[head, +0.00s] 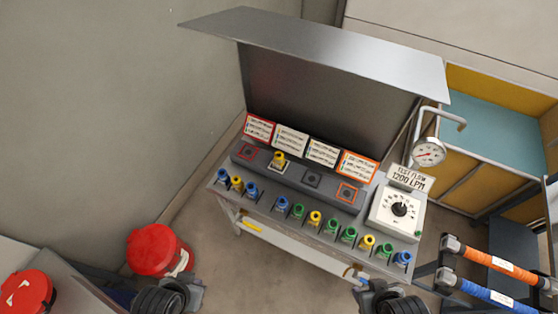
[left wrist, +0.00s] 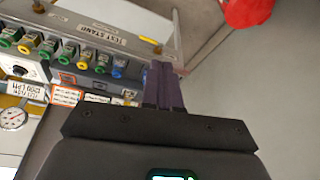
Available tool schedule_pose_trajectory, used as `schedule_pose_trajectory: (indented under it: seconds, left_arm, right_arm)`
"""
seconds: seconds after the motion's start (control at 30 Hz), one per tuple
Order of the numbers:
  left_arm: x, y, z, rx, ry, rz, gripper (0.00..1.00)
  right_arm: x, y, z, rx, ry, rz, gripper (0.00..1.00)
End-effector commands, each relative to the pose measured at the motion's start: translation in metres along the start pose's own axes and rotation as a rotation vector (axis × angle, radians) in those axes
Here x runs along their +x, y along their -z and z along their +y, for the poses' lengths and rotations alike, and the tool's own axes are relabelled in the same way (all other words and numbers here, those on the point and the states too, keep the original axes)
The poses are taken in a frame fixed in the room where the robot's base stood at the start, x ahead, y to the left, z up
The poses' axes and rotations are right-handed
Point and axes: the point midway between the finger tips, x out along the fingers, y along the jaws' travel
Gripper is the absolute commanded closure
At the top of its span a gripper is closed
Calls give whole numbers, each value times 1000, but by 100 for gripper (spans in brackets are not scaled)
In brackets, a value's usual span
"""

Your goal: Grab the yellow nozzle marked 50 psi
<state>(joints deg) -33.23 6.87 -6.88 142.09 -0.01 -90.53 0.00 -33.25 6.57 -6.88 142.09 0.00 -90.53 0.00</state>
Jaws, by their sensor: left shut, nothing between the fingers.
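Several yellow nozzles stand in the front row of the test stand (head: 258,208), among blue and green ones: one at the left (head: 237,183), one mid-row (head: 314,218), one toward the right (head: 367,242). Another yellow nozzle (head: 279,159) sits on the raised block behind. The pressure markings are too small to read. My left gripper (left wrist: 164,85) is shut and empty, its dark fingers pointing past the stand's edge. In the head view it is low at the bottom left. My right gripper (head: 385,298) is at the bottom edge, in front of the stand; its fingers are not clear.
A flow dial box (head: 381,214) and a gauge (head: 428,152) stand at the stand's right end. A metal hood (head: 320,45) overhangs the back. Red buckets (head: 154,248) are at the lower left. Orange and blue hoses (head: 490,262) lie on a rack at the right.

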Motion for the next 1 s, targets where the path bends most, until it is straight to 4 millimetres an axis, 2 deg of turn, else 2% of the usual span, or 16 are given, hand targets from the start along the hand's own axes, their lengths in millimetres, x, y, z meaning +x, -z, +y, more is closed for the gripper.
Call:
schedule_pose_trajectory:
  seconds: [0.13, 0.17, 0.67, 1.0]
  left_arm:
    - [0, 0, 0, 0, 0, 0, 100]
    - [0, 0, 0, 0, 0, 0, 97]
    - [0, 0, 0, 0, 0, 0, 21]
    - [0, 2, 0, -13, 0, 11, 21]
  right_arm:
    - [0, 0, 1, -3, -2, 0, 57]
    - [0, 0, 1, -4, -3, -1, 57]
    - [0, -1, 2, -9, -7, -1, 57]
    - [0, 0, 1, -3, -2, 0, 57]
